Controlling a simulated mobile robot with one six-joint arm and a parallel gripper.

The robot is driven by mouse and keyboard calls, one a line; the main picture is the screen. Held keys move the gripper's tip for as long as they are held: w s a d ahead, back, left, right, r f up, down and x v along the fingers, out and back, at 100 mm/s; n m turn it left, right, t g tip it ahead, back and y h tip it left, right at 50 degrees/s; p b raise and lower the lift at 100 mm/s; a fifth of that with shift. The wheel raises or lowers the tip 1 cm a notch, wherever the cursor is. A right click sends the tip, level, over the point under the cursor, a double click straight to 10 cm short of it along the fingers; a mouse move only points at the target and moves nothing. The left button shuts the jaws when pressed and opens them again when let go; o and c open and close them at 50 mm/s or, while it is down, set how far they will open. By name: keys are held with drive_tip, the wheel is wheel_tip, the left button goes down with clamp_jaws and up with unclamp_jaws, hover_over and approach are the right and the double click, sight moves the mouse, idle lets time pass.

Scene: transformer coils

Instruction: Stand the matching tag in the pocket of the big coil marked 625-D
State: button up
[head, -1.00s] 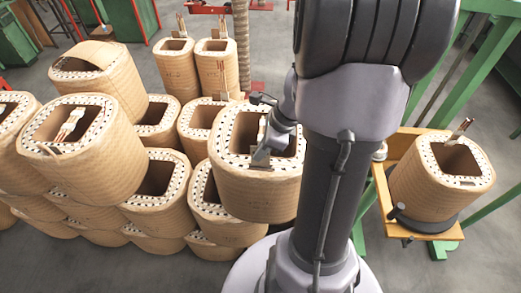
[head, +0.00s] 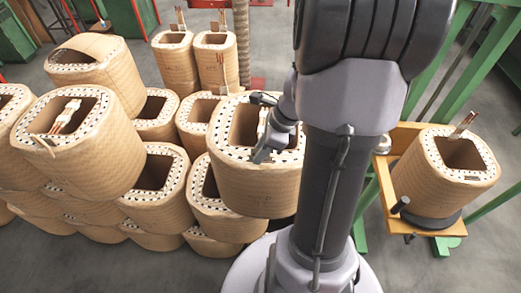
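A big tan coil (head: 258,188) with a dotted rim stands in the middle, under my gripper (head: 262,156). My gripper is small and partly merged with its wrist here. Its tips are at the front inner rim of this coil, and I cannot tell whether they touch it. I cannot see whether it is open or shut, or whether it holds a tag. No marking such as 625-D is legible on any coil, and no tag can be clearly made out. Another big coil (head: 78,160) stands at the left, with pale leads in its opening.
Several more coils are stacked close together at the left and behind. One coil (head: 438,190) sits on an orange-yellow stand (head: 389,190) at the right. Green frames (head: 468,85) stand at the right. Grey floor (head: 130,268) is free at the front left.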

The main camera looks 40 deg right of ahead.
drive_tip(key=p+v, duration=0.5)
drive_tip(key=v, duration=1.2)
drive_tip(key=shift+r+p, duration=0.2)
drive_tip(key=shift+p, duration=0.2)
drive_tip(key=shift+s+d, duration=0.1)
drive_tip(key=w+a+f+n+h+b, duration=0.1)
drive_tip(key=w+a+f+n+b, duration=0.1)
drive_tip(key=a+n+b, duration=0.55)
drive_tip(key=w+a+f+n+b, duration=0.1)
drive_tip(key=a+f+n+b, duration=0.3)
drive_tip(key=a, duration=0.6)
drive_tip(key=s+a+f+n+t+b, duration=0.2)
drive_tip(key=s+a+n, duration=0.3)
drive_tip(key=a+n, duration=0.5)
drive_tip(key=shift+a+n+b, duration=0.4)
drive_tip(key=shift+n+b, duration=0.2)
drive_tip(key=shift+n, duration=0.55)
